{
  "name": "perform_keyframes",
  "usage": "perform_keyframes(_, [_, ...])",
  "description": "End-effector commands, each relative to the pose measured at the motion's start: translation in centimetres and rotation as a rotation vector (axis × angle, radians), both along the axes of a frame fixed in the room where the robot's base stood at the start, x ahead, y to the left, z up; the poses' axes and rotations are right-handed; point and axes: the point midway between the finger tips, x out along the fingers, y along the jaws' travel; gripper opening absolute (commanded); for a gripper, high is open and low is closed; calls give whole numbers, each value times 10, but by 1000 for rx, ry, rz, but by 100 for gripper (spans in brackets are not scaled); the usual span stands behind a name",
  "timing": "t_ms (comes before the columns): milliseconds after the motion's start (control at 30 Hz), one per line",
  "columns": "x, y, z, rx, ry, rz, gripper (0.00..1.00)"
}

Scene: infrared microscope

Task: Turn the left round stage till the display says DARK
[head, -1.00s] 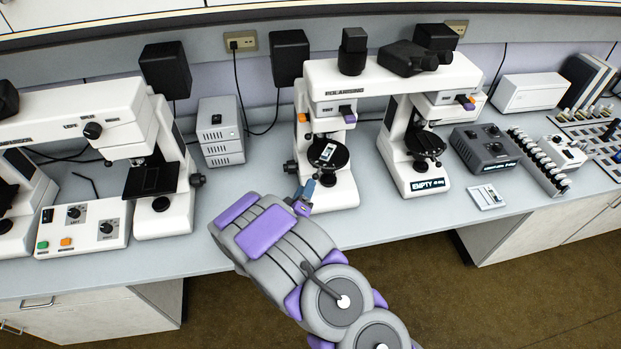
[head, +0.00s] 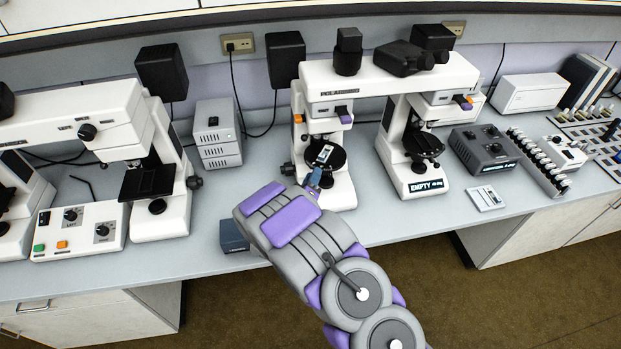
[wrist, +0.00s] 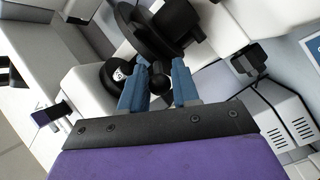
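The left round stage (head: 337,160) is a black disc with a pale slide (head: 325,153) on it, under the left head of the white polarising microscope. My gripper (head: 314,178) reaches up to the front left edge of this stage. In the wrist view, the blue fingers of my gripper (wrist: 164,68) are apart, with a small black ball knob (wrist: 158,82) between them. The dark disc (wrist: 140,30) shows just beyond the fingertips. I see a gap beside the knob, so the fingers do not look closed on it. The display (head: 428,186) on the right base reads EMPTY.
The right round stage (head: 424,146) stands close on the right. A round black knob (wrist: 116,74) is beside the left finger in the wrist view. A small dark blue box (head: 233,236) lies on the bench left of my arm. Another microscope (head: 160,205) stands farther left.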

Motion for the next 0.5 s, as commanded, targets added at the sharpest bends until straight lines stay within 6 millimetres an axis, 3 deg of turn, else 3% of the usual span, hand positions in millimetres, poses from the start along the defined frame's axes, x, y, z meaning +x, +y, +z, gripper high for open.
perform_keyframes(300, [0,6,-1,-6,0,2,0])
perform_keyframes(500, [-1,7,-1,-6,0,4,0])
